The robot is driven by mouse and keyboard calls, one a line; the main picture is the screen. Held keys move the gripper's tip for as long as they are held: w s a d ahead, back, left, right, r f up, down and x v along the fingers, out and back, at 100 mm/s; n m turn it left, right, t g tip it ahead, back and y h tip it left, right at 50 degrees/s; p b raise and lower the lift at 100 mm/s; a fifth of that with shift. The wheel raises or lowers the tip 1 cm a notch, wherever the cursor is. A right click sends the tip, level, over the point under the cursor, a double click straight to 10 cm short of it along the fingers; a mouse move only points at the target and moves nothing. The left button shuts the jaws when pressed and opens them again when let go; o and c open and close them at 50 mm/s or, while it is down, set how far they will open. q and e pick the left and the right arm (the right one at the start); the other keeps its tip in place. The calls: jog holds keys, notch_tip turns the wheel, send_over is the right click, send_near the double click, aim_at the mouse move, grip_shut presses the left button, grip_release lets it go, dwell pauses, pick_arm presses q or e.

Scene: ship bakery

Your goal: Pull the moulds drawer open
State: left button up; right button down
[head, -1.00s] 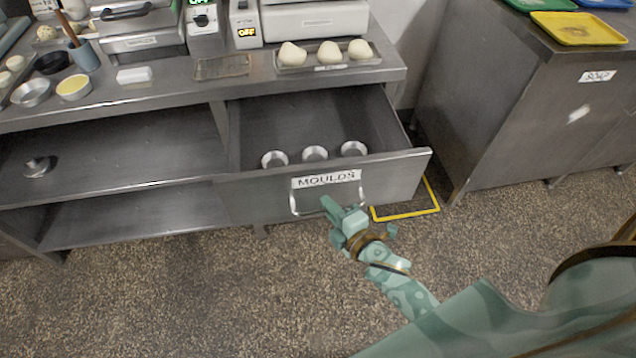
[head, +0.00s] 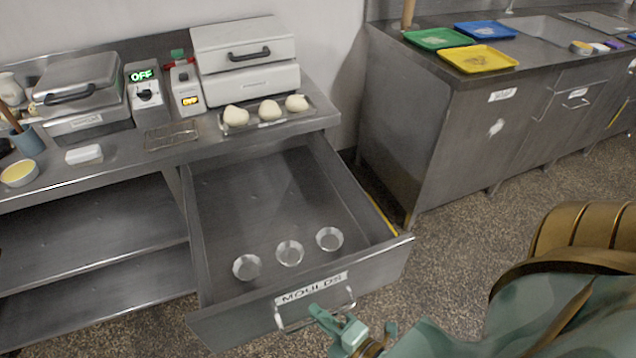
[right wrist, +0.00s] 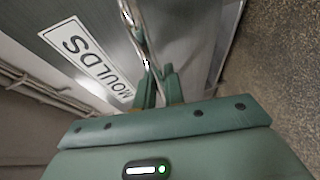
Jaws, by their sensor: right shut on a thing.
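The moulds drawer (head: 240,205) stands far out from under the steel counter, with its inside in plain view. Its front bears a MOULDS label (head: 312,287), which also shows in the right wrist view (right wrist: 88,58). A metal bar handle (head: 281,321) sits on the front below the label. My right gripper (head: 322,314) is shut on this handle; in the right wrist view its fingers (right wrist: 157,82) close around the bar. Three round metal moulds (head: 290,253) sit inside the drawer near its front. My left gripper is not in view.
Three dough pieces on a tray (head: 270,124) rest on the counter above the drawer. Another steel cabinet (head: 440,150) stands to the right with coloured trays on top. Speckled floor (head: 460,240) is free in front of it.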

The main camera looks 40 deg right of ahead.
jog(key=c, duration=1.5)
grip_release()
jog(key=shift+s, duration=0.1)
jog(key=p+v, duration=0.2)
jog(key=v, duration=1.4)
jog(key=shift+s+f, duration=0.15)
jog(key=shift+s, duration=0.05)
